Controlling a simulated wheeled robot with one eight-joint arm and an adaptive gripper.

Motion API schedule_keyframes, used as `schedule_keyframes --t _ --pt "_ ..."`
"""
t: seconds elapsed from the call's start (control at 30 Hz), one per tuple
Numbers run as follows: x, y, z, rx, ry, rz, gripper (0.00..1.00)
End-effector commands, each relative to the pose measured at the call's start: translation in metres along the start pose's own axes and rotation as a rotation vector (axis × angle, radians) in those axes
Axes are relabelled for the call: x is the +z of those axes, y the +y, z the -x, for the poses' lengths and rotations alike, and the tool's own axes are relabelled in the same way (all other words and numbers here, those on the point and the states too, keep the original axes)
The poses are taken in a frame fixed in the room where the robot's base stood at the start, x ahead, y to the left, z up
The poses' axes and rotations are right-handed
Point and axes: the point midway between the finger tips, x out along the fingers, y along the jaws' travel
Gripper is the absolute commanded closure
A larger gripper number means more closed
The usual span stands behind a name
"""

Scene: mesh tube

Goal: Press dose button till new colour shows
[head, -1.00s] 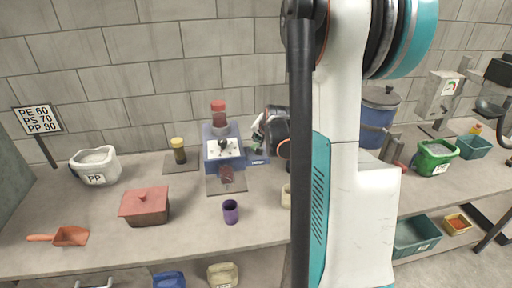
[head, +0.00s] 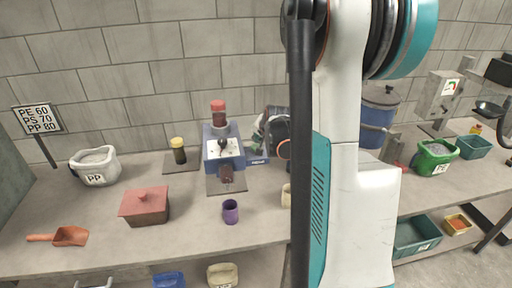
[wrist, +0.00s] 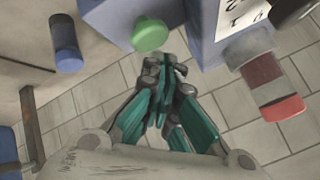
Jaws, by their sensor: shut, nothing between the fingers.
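The dosing machine (head: 213,160) is a blue-grey block with a white dial face and a red-filled jar (head: 218,113) on top. A dark red piece (head: 227,174) sits at its lower front. In the wrist view a round green button (wrist: 150,34) stands out from the machine's blue-grey side (wrist: 118,22). My gripper (wrist: 170,66) is shut and empty, its tips just beside and below the button in that picture; I cannot tell whether they touch it. In the head view my wrist (head: 276,132) is at the machine's right side and the fingertips are not clear.
A yellow-lidded jar (head: 178,150) stands left of the machine. A purple cup (head: 230,211) and a red lidded box (head: 145,205) are in front. A blue drum (head: 378,110) stands at the right, partly behind my arm.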

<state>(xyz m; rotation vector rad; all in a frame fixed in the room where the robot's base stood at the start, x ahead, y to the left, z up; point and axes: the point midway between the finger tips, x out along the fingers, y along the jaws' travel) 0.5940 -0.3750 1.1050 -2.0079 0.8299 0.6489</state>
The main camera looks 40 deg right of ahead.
Motion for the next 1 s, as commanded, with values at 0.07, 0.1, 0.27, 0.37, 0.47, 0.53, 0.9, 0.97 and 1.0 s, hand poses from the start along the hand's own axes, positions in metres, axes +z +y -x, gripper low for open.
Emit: schedule_keyframes --t 0.07,0.1,0.27,0.37,0.47,0.53,0.9,0.97,1.0 --pt "0.0023 0.0023 -0.0031 0.000 0.000 0.000 1.00" --pt "0.0030 0.0030 -0.0040 0.000 0.000 0.000 1.00" --pt "0.0034 0.0033 -0.0044 0.000 0.000 0.000 1.00" --pt "0.0031 0.0032 -0.0041 0.000 0.000 0.000 1.00" --pt "0.0031 0.0032 -0.0041 0.000 0.000 0.000 1.00" --pt "0.0033 0.0033 -0.0043 0.000 0.000 0.000 1.00" --pt "0.0052 0.0052 -0.0071 0.000 0.000 0.000 1.00" --pt "0.0056 0.0056 -0.0075 0.000 0.000 0.000 1.00" --pt "0.0058 0.0058 -0.0078 0.000 0.000 0.000 1.00"
